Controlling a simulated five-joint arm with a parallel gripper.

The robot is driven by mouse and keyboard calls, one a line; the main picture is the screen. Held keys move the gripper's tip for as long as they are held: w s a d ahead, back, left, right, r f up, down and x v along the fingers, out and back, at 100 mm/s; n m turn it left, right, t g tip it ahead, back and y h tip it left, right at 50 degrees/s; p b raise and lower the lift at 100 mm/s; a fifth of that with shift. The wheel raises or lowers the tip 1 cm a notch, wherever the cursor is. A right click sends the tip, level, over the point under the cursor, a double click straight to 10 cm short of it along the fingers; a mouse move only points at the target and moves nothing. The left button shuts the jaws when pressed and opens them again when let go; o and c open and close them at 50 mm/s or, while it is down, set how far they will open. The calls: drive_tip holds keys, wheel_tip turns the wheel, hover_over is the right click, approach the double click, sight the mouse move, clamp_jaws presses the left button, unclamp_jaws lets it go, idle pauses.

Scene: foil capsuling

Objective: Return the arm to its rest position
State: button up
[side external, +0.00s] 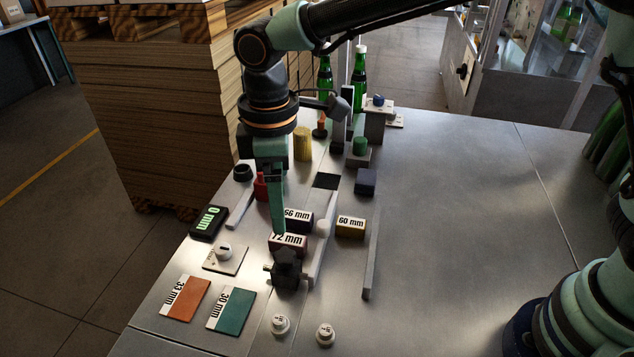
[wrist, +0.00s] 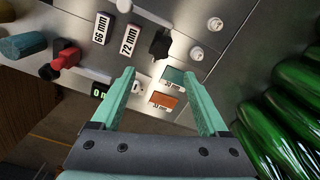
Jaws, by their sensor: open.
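My gripper (side external: 276,205) points down over the work area in the side external view, and its near finger overlaps the 72 mm block there. In the wrist view my gripper (wrist: 160,95) shows two green fingers spread wide apart with nothing between them. The 72 mm block (side external: 289,243) lies on the metal table, and it also shows in the wrist view (wrist: 131,40), beyond the fingertips. A black knobbed part (side external: 286,270) sits just in front of that block. How high the fingertips are above the table I cannot tell.
An orange plate (side external: 187,298) and a teal plate (side external: 232,310) lie at front left. The 66 mm block (side external: 298,218) and 60 mm block (side external: 350,227) are nearby. Green bottles (side external: 359,80) stand behind. A cardboard stack (side external: 160,110) rises at left. The table's right side (side external: 460,210) is clear.

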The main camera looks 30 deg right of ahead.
drive_tip(key=shift+r, duration=0.45)
drive_tip(key=s+d+r+m+t+y, duration=0.1)
drive_tip(key=d+r+m+t, duration=0.4)
drive_tip(key=d, duration=1.1)
drive_tip(key=s+d+r+m, duration=0.1)
drive_tip(key=s+d+m, duration=0.2)
drive_tip(key=d, duration=0.3)
drive_tip(key=s+d+m+h, duration=0.1)
drive_tip(key=s+d+m, duration=0.3)
drive_tip(key=d, duration=0.2)
drive_tip(key=shift+s+d+r+m+t, duration=0.15)
drive_tip(key=shift+d+r+m+t, duration=0.15)
drive_tip(key=shift+r+m, duration=0.1)
